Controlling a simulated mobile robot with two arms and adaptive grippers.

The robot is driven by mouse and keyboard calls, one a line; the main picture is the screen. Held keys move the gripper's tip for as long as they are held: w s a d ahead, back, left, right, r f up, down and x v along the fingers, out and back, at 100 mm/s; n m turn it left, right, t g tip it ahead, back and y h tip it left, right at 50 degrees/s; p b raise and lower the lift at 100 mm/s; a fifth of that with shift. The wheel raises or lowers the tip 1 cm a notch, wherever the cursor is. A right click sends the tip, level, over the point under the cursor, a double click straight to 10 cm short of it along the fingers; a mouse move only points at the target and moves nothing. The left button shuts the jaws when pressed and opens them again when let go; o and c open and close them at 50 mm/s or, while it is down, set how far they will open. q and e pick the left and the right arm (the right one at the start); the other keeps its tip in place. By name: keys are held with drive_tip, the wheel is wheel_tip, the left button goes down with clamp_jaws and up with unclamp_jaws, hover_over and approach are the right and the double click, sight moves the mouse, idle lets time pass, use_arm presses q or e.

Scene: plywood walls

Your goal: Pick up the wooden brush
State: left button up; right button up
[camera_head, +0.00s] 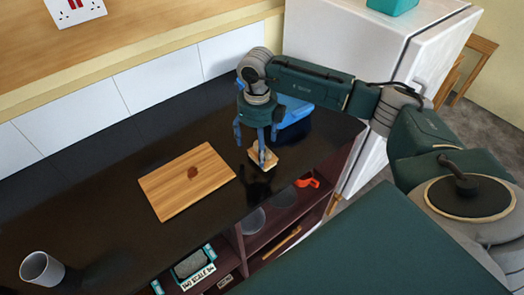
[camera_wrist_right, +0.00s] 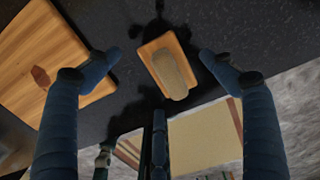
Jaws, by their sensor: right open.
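The wooden brush (camera_head: 265,160) lies on the black counter, right of the cutting board. In the wrist view the brush (camera_wrist_right: 160,52) shows as an orange-brown wooden block with a greyish-tan oblong part on it. My right gripper (camera_head: 257,150) is over the brush, with its blue fingers pointing down and partly covering it in the head view. In the wrist view the right gripper (camera_wrist_right: 160,55) is open, its fingertips on either side of the brush and apart from it. My left gripper is not in view.
A wooden cutting board (camera_head: 165,200) with a dark mark lies left of the brush. A blue container (camera_head: 293,112) stands behind the gripper. A grey cup (camera_head: 41,269) stands at the left. A white fridge (camera_head: 340,40) is beyond the counter's right end. Open shelves below hold several items.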

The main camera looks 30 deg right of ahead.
drive_tip(key=shift+s+f+p, duration=0.2)
drive_tip(key=shift+f+p, duration=0.1)
drive_tip(key=shift+f, duration=0.65)
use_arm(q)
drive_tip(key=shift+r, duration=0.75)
use_arm(e)
drive_tip(key=shift+f, duration=0.4)
drive_tip(key=c, duration=1.3)
drive_tip(key=shift+w+r, duration=0.1)
drive_tip(key=shift+r, duration=0.45)
use_arm(q)
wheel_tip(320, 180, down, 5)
drive_tip(key=b, duration=0.5)
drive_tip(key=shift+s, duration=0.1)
use_arm(e)
wheel_tip(320, 180, up, 19)
